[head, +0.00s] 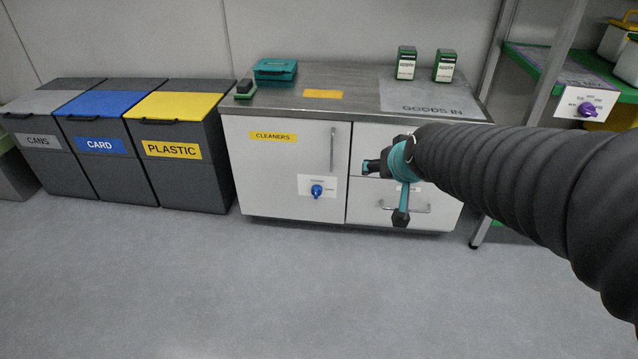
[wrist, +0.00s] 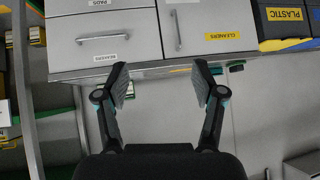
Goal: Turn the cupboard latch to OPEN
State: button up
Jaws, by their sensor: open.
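The cupboard latch (head: 317,190) is a blue knob on a white plate, low on the white cupboard door (head: 270,165) labelled CLEANERS. The lettering around the knob is too small to read, and its setting cannot be told. My gripper (head: 388,190) is open and empty, to the right of the latch, in front of the drawers and apart from the latch in the picture. In the wrist view its two fingers (wrist: 161,80) are spread wide with nothing between them. That view shows the CLEANERS label (wrist: 222,36) and the door handle (wrist: 177,30), but not the knob.
Drawers (head: 375,195) adjoin the door on the right. CANS, CARD and PLASTIC bins (head: 175,150) stand left. A teal box (head: 275,70) and two small containers (head: 406,63) are on the worktop. A shelf rack (head: 545,75) with a purple knob stands right. The floor in front is clear.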

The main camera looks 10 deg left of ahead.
aim_at(316, 195)
jog(key=w+a+f+t+b, duration=0.2)
jog(key=w+a+f, duration=0.4)
jog(key=w+f, duration=0.4)
jog(key=w+a+f+t+b, duration=0.2)
jog(key=w+a+f, duration=0.5)
jog(key=w, duration=0.5)
jog(key=w+a+f+m+t+h+b, duration=0.1)
jog(key=a+f+t+b, duration=0.15)
jog(key=f, duration=0.95)
jog(key=w+a+f+t+h+b, duration=0.1)
jog(key=w+a+f+t+h, duration=0.15)
jog(key=f, duration=0.95)
jog(key=shift+y, duration=0.45)
jog(key=w+b, duration=0.1)
jog(key=w, duration=1.1)
jog(key=shift+w+a+f, duration=0.1)
jog(key=shift+w, duration=0.2)
grip_shut()
